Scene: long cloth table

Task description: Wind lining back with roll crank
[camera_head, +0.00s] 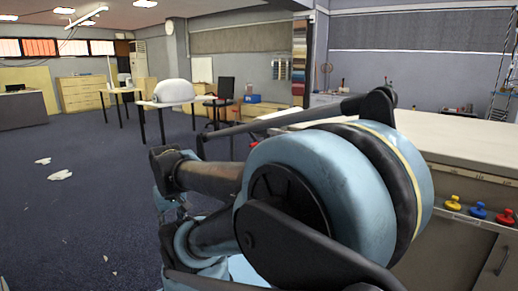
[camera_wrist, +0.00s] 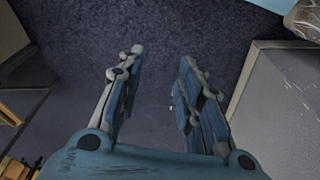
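My gripper (camera_wrist: 162,60) is open in the wrist view, its two fingers apart with only dark carpet between them. In the head view my arm fills the middle and hides much of the long table (camera_head: 455,135). The table has a pale top and a grey cabinet-like side at the right. I cannot make out a roll of lining or a crank in either view; part of the table is hidden behind my arm.
Yellow (camera_head: 453,203), blue (camera_head: 478,211) and red (camera_head: 506,217) knobs sit on the table's side. A grey box-like body (camera_wrist: 283,105) stands right of my gripper. White scraps (camera_head: 60,175) lie on open carpet at left. A white covered object (camera_head: 174,91) stands on a far table.

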